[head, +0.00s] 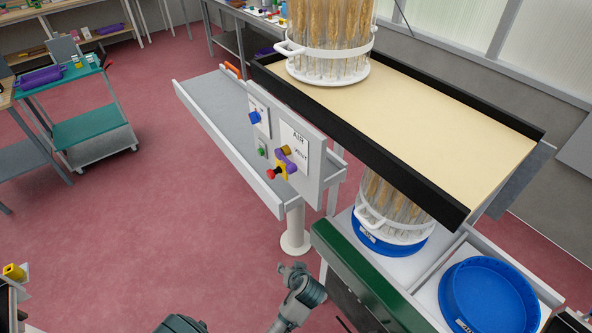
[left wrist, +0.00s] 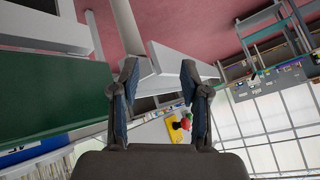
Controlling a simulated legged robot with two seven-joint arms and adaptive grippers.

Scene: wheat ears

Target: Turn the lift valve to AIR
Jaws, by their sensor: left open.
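The grey control panel (head: 316,172) stands at the middle of the head view, with a white plate marked AIR at the top and VENT lower right. The lift valve (head: 285,152), with purple and brownish-gold parts, sits on this plate; I cannot tell which word it points to. Just below is a red button (head: 272,174) on yellow; it also shows in the left wrist view (left wrist: 185,124). My left gripper (left wrist: 158,75) is open and empty, its fingers apart, with the red button beyond and below them.
A blue knob (head: 254,117) and a green button (head: 262,152) are on the panel's left part. A black-edged tan table (head: 430,115) rises behind it, bearing a basket of wheat ears (head: 328,45). A green-edged cabinet (head: 355,270) and a blue tub (head: 488,295) stand at right.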

